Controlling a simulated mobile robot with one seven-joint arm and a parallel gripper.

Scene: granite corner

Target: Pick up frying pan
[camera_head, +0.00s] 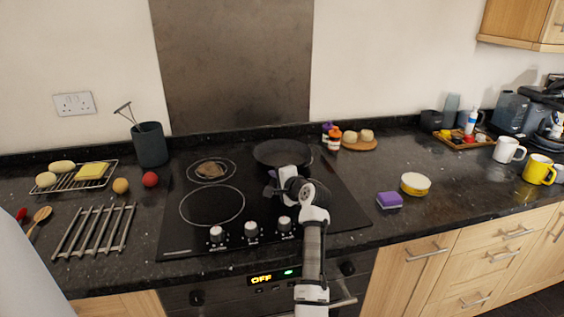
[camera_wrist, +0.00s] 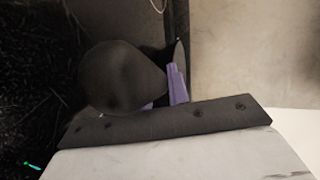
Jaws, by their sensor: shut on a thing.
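The dark round frying pan (camera_head: 275,153) is at the back right of the black cooktop, in front of the metal splashback. My gripper (camera_head: 272,181) is at the pan's near side and is shut on the pan, seemingly by its handle. My wrist hides the handle in the head view. In the wrist view, a dark rounded shape, likely the handle (camera_wrist: 120,80), lies against the purple finger pads of my gripper (camera_wrist: 172,88). I cannot tell whether the pan touches the cooktop.
The cooktop (camera_head: 215,207) has a brown item on its back left burner. A rack (camera_head: 95,230) and a dark utensil pot (camera_head: 151,145) stand to the left. Spice jars (camera_head: 333,138) stand close right of the pan. A purple sponge (camera_head: 390,201) lies at right.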

